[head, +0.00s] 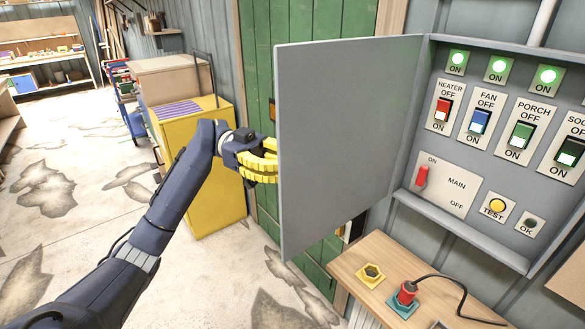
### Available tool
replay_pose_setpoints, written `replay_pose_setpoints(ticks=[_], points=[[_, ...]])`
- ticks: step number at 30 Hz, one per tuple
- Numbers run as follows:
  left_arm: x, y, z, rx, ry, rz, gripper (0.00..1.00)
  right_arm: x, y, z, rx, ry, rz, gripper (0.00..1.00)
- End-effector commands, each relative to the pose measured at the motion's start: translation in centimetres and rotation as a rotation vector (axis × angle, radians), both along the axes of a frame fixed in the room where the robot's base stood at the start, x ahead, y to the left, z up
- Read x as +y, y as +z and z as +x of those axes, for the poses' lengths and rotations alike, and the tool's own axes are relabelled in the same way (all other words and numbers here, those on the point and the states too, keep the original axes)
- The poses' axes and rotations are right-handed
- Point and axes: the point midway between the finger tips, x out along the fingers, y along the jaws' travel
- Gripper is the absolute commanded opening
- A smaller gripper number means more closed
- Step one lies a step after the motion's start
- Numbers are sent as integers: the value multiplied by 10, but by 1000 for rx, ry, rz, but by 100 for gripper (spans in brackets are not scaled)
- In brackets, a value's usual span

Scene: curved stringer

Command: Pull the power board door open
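The power board door (345,140) is a flat grey panel, swung wide open to the left of its box. The power board (480,170) shows its inside, with several coloured switches, green lights and a red main switch. My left gripper (268,162) has yellow fingers and is at the door's free left edge. The fingertips are close to that edge or partly behind it, so I cannot tell whether they touch it or how far apart they are. My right gripper is not in view.
A yellow cabinet (205,190) stands behind my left arm. A green wooden door (300,30) is behind the panel. The floor at left is open.

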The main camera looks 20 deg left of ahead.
Motion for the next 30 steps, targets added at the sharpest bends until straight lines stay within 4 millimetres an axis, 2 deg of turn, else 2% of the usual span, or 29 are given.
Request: replay_pose_setpoints(ticks=[2,11,18,22,30], points=[[1,-1,-1,-1,-1,3,1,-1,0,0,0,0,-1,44],[0,-1,0,0,0,1,36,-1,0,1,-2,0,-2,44],[0,0,0,0,0,1,36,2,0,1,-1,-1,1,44],[0,7,0,-2,0,-1,36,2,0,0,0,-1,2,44],[0,47,0,-4,0,0,36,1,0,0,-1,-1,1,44]])
